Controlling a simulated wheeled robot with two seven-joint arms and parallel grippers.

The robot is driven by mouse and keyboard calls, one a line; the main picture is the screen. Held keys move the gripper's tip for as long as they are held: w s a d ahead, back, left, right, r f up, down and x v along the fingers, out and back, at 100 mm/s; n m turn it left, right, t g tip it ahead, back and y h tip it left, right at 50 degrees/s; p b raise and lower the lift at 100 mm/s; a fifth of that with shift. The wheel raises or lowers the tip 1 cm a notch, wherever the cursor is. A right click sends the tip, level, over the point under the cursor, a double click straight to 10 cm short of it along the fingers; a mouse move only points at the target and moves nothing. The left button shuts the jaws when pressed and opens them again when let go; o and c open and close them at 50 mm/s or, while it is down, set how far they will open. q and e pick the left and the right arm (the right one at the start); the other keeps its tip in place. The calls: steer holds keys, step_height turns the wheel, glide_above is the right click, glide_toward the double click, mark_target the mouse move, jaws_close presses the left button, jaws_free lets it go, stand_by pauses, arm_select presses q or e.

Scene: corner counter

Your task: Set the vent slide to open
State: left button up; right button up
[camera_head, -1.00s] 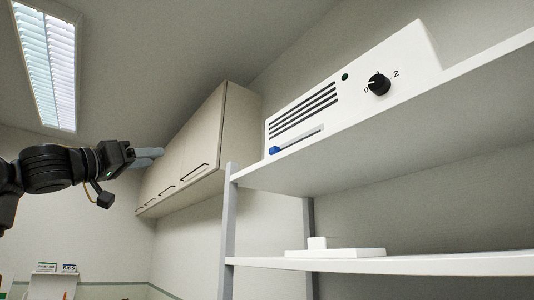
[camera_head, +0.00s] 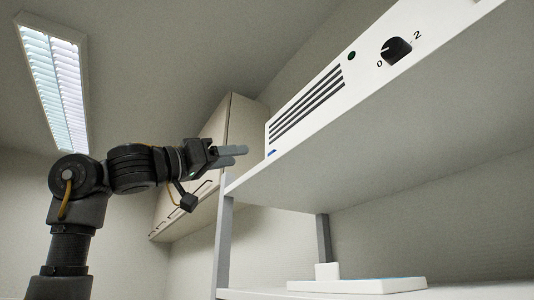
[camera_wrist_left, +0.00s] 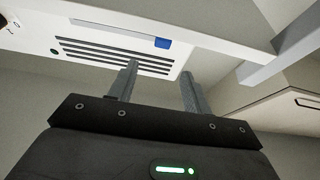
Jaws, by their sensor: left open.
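The white vent unit (camera_head: 368,75) stands on the upper shelf, with several dark slots on its front. Its blue slide knob (camera_head: 271,153) barely shows above the shelf edge in the head view. In the left wrist view, which shows the unit upside down, the blue knob (camera_wrist_left: 162,43) sits at the right end of its pale track (camera_wrist_left: 112,29). My left gripper (camera_head: 240,155) is open and empty, just left of the knob in the head view. In the wrist view its two fingers (camera_wrist_left: 160,68) are spread below the knob, apart from it. My right gripper is not in view.
The upper shelf (camera_head: 330,165) has its front edge close by the gripper. A black dial (camera_head: 396,50) is on the unit's right part. A white flat object (camera_head: 355,286) lies on the lower shelf. Wall cabinets (camera_head: 235,130) hang behind my left arm.

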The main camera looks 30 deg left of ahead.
mark_target(270, 154)
arm_select(q)
steer(key=p+x, duration=0.5)
steer(key=x, duration=0.4)
steer(key=shift+w, duration=0.35)
steer(key=shift+w+d+r+p, duration=0.1)
steer(key=shift+w+p, duration=0.05)
steer(key=shift+p, duration=0.3)
steer(key=shift+w, duration=0.2)
jaws_close()
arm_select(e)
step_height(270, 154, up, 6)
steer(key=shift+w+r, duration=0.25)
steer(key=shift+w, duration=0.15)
